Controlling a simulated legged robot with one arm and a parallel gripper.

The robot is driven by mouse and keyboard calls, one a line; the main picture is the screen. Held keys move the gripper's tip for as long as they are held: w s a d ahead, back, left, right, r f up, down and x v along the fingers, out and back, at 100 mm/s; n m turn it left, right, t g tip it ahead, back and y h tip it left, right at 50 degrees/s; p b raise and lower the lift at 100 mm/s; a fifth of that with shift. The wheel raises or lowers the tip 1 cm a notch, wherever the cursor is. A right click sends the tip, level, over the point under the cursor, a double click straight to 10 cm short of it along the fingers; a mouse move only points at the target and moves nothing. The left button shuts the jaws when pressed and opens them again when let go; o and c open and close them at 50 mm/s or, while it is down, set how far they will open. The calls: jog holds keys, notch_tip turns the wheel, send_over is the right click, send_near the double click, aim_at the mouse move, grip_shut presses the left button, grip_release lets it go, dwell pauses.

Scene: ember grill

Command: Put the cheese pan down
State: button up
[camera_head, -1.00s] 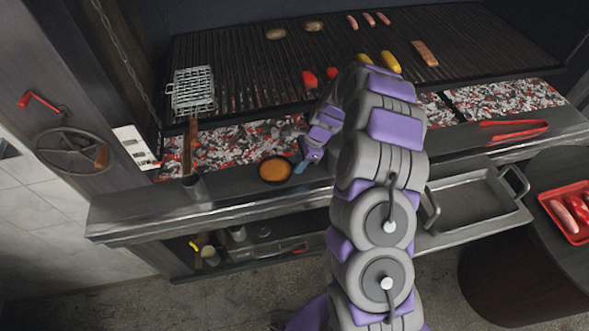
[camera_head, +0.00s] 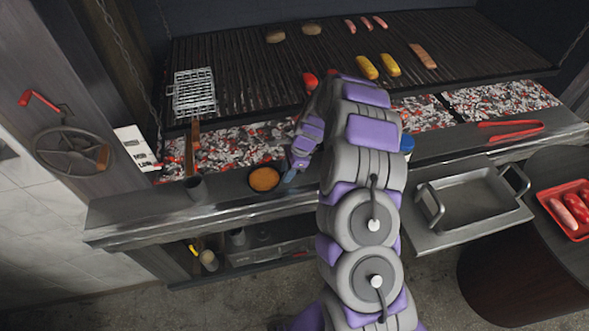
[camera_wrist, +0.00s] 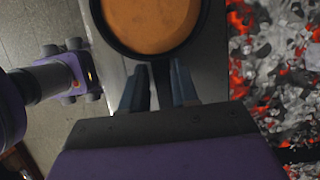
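The cheese pan, a small round black pan filled with orange cheese (camera_head: 264,178), rests on the metal ledge (camera_head: 345,163) in front of the coals in the head view. It also shows at the top of the wrist view (camera_wrist: 150,22), cut off by the frame edge. Its short dark handle points toward my gripper (camera_wrist: 162,80). My gripper's dark blue fingers stand apart on either side of the handle, with narrow gaps visible. In the head view my gripper (camera_head: 290,175) is just right of the pan, low over the ledge.
Coals (camera_head: 235,152) glow directly behind the ledge. Red tongs (camera_head: 510,130) and a metal tray (camera_head: 475,197) are at right. Food lies on the grate (camera_head: 240,65).

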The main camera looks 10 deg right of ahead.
jog(key=shift+o, duration=1.4)
jog(key=shift+a, duration=1)
jog(key=shift+d+f, duration=0.1)
jog(key=shift+d, duration=1.8)
jog(key=shift+a, duration=0.95)
jog(key=shift+d, duration=0.1)
jog(key=p+v, duration=0.2)
jog(key=v, duration=1)
jog(key=shift+d+r, duration=0.15)
jog(key=shift+r, duration=0.15)
